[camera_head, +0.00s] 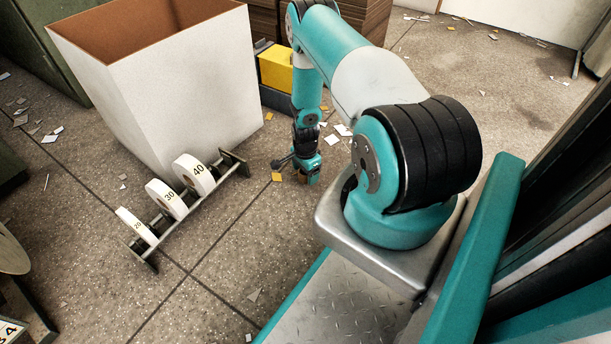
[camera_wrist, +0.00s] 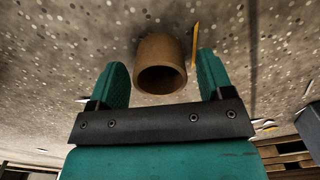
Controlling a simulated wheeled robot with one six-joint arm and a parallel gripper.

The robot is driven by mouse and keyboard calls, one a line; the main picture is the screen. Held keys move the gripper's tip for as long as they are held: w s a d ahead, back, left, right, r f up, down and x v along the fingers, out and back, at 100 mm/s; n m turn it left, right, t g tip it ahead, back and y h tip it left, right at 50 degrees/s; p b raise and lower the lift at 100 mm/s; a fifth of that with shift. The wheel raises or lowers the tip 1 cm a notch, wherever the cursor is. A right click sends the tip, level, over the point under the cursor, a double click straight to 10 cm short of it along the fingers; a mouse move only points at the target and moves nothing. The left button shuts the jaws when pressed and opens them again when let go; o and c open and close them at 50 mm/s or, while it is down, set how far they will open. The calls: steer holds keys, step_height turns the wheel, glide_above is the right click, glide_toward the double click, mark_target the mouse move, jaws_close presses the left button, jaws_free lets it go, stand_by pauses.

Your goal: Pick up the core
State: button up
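The core is a short brown cardboard-like tube (camera_wrist: 161,52) with an open round end. It lies on the speckled floor in the wrist view, between and slightly beyond my two teal fingers. My gripper (camera_wrist: 163,68) is open, with a gap showing on each side of the core, and holds nothing. In the head view my gripper (camera_head: 306,172) is low over the floor, right of the white bin.
A white open bin (camera_head: 160,95) stands at left. A rack with white rings marked 20, 30 and 40 (camera_head: 195,175) lies before it. A yellow box (camera_head: 276,68) is behind my gripper. A thin yellow strip (camera_wrist: 195,45) lies beside the core. Paper scraps litter the floor.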

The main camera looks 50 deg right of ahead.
steer(key=c, duration=0.7)
steer(key=shift+r, duration=0.15)
steer(key=shift+c, duration=0.2)
step_height(320, 180, up, 20)
steer(key=p, duration=1.1)
